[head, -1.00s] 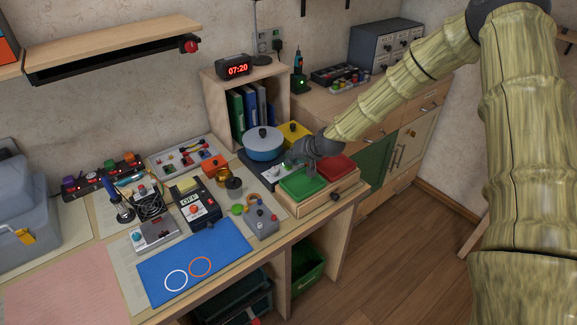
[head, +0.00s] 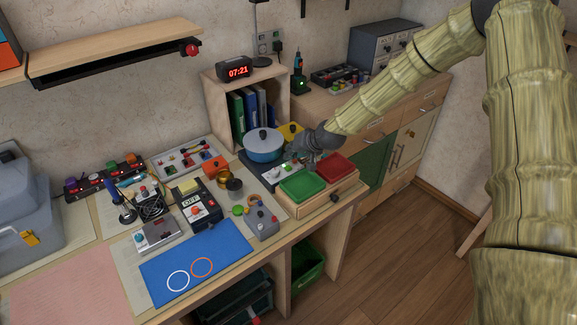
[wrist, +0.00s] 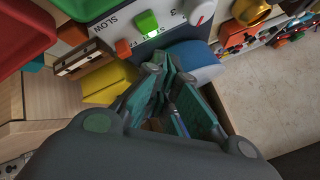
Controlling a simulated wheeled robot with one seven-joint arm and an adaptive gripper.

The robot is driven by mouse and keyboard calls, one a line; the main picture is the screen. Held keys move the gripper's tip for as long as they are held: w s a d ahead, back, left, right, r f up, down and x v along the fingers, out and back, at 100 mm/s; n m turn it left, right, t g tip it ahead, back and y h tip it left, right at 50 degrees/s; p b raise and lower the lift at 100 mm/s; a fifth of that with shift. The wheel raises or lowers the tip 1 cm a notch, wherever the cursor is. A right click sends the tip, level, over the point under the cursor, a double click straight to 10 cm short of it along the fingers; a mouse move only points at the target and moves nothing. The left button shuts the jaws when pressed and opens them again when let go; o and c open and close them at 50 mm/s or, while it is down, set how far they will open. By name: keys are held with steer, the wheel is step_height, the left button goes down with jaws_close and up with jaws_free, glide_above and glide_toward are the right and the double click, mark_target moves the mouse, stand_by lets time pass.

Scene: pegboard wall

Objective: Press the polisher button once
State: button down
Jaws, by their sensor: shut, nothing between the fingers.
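The polisher is a machine with a round blue lidded tub (head: 264,147) on a dark base, standing at the back of the bench. Its light control panel (wrist: 172,14) shows in the wrist view, with the word SLOW, an orange part, and a red-and-white knob. A green button (wrist: 147,22) sits on this panel with a bright green light beside it. My gripper (wrist: 160,68) is shut and empty, its fingertips a little below the button in the picture and appearing apart from it. In the head view, my gripper (head: 298,163) is over the panel's right end.
Green (head: 302,184) and red (head: 336,167) trays lie in front of my gripper. A yellow container (head: 291,131) stands behind it. A clock (head: 238,71) stands on the book shelf.

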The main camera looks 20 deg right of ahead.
mark_target(291, 166)
steer(key=shift+r+p, duration=0.75)
steer(key=shift+r, duration=0.85)
